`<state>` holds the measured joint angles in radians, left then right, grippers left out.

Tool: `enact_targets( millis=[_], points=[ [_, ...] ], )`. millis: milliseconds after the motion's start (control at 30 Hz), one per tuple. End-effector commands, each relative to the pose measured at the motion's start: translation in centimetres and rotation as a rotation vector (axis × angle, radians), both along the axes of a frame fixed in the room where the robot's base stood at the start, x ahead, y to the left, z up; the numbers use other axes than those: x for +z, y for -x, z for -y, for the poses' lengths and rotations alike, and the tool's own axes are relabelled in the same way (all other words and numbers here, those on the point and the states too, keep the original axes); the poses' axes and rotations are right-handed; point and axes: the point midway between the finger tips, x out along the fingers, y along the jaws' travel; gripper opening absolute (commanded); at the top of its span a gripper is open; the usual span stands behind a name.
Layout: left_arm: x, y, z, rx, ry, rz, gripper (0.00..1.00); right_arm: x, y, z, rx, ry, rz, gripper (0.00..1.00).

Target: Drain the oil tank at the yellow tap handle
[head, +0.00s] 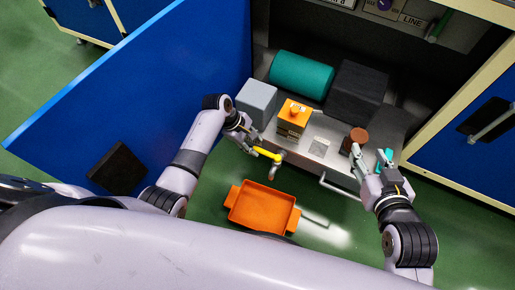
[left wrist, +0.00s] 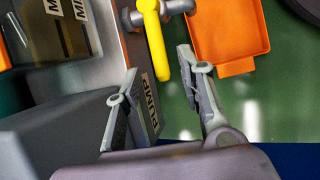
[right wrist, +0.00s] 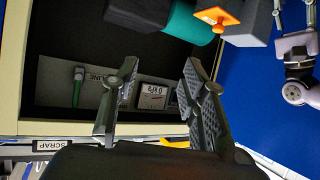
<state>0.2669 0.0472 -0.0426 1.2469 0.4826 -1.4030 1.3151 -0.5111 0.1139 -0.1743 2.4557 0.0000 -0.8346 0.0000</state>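The yellow tap handle (head: 267,154) sits on a grey tap with its spout (head: 272,172) pointing down at the front edge of the cabinet shelf. The likely oil tank (head: 292,118), a box with an orange top and dark front, stands behind it. My left gripper (head: 254,146) is at the handle's left end. In the left wrist view its two fingers (left wrist: 158,62) are spread, with the yellow handle (left wrist: 156,42) reaching between their tips; no grip shows. An orange tray (head: 262,208) is below the tap. My right gripper (head: 371,162) is open and empty; its fingers are apart (right wrist: 160,88).
A grey box (head: 257,100), teal cylinder (head: 301,74), black block (head: 357,90) and brown cylinder (head: 356,139) stand on the shelf (head: 320,145). A blue door (head: 130,90) stands open at left. A green lever (right wrist: 78,86) and a gauge (right wrist: 153,96) show above. Green floor is clear around the tray.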

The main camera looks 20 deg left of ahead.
Motion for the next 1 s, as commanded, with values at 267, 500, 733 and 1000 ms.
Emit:
enact_targets(
  millis=[267, 500, 733, 1000],
  points=[
    [-2.3, -0.2, 1.0, 0.000, 0.000, -0.001, 0.36, 4.6, -2.4, -1.3, 0.018, -0.067, 0.275, 0.40],
    [-3.1, -0.4, 1.4, 0.000, 0.000, 0.000, 0.36, 7.0, -2.9, -1.8, 0.026, -0.096, 0.394, 0.40],
    [-3.1, -0.4, 1.4, 0.000, 0.000, 0.000, 0.36, 7.4, -2.9, -1.8, 0.027, -0.100, 0.410, 0.40],
    [-3.1, -0.4, 1.4, 0.000, 0.000, 0.000, 0.24, 7.3, -2.9, -1.8, 0.027, -0.100, 0.409, 0.40]
  ],
)
